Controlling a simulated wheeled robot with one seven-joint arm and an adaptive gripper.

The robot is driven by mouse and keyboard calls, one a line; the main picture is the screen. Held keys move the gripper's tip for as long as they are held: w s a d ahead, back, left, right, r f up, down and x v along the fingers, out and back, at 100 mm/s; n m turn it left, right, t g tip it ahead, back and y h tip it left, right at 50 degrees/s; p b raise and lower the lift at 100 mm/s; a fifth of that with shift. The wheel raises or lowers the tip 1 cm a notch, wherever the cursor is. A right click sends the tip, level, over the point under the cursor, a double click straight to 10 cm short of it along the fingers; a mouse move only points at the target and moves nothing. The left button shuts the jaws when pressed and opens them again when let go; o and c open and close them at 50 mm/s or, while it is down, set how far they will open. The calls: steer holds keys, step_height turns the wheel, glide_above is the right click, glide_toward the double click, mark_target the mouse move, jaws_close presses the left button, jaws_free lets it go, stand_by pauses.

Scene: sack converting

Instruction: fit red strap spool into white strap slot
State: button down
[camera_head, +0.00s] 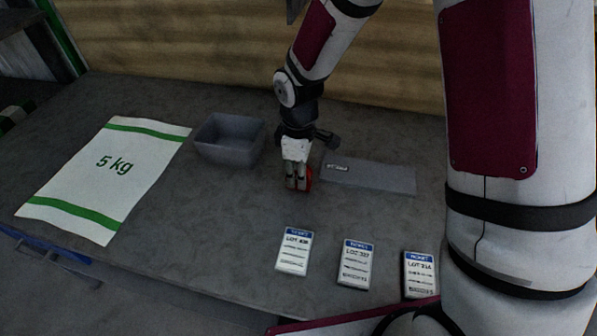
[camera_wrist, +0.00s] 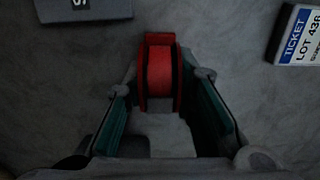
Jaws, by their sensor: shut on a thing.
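My gripper (camera_head: 297,180) is shut on the red strap spool (camera_head: 309,179), low over the bench left of the grey slotted board. In the wrist view the spool (camera_wrist: 159,80) sits between the two fingers of my gripper (camera_wrist: 160,92), its red band and dark side rim showing. Whether it touches the bench I cannot tell. The flat grey board (camera_head: 385,178) lies right of my gripper, with a small white label (camera_head: 337,168) at its left end. A corner of the board (camera_wrist: 105,12) shows at the top left of the wrist view. The white strap slot itself is not clearly visible.
A grey bin (camera_head: 229,152) stands left of my gripper. A white 5 kg sack (camera_head: 108,175) lies flat at the far left. Ticket cards (camera_head: 294,252), (camera_head: 356,264) and (camera_head: 420,275) lie along the front. Bare bench separates the cards from the board.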

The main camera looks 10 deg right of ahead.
steer(key=shift+f, duration=0.1)
steer(key=c, duration=1.3)
jaws_free()
steer(key=shift+c, duration=0.2)
step_height(320, 180, up, 12)
steer(key=shift+r+p, duration=0.15)
steer(key=shift+p, duration=0.35)
